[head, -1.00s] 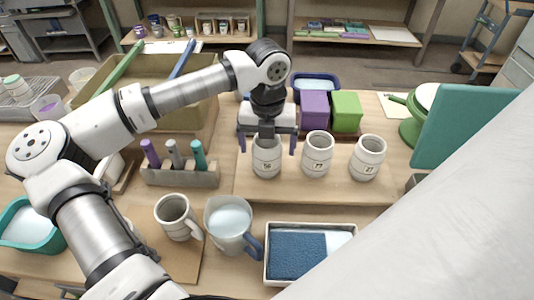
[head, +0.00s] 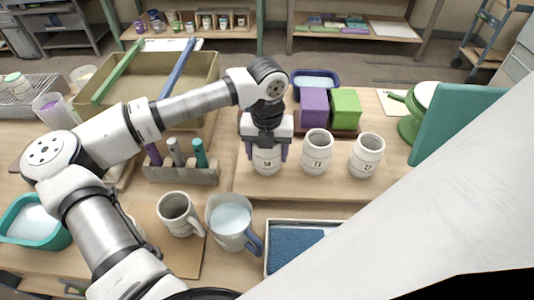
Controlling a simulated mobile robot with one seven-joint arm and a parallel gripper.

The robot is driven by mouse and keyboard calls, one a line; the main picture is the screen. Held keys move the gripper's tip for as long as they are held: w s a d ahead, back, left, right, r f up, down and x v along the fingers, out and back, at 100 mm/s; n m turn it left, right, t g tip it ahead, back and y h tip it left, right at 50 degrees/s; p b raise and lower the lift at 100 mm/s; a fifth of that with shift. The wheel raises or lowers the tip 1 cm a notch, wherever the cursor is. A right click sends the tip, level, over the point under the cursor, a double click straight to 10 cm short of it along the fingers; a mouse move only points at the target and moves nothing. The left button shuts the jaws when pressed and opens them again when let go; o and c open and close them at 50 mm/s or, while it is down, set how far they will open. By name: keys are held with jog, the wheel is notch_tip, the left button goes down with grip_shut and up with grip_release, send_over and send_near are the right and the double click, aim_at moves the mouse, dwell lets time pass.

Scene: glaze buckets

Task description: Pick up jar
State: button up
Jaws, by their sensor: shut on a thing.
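Three white jars with dark number labels stand in a row on a raised wooden board. My gripper (head: 266,155) is over the left jar (head: 267,161), with its purple fingers on either side of it and shut on it. The jar is upright and appears to be at board level; its upper part is hidden by my gripper. The middle jar (head: 317,152) and the right jar (head: 366,155) stand open-topped to the right, apart from my gripper.
Purple (head: 315,105) and green (head: 346,110) blocks stand behind the jars. A tool holder (head: 181,175) is to the left. A grey mug (head: 178,213), a pitcher (head: 230,222) and a tray (head: 290,250) are in front. A teal panel (head: 455,122) stands at right.

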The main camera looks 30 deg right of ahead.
jog(key=shift+r, duration=0.1)
notch_tip(320, 180, up, 20)
jog(key=b, duration=0.3)
jog(key=shift+s+d, duration=0.1)
dwell(0.4)
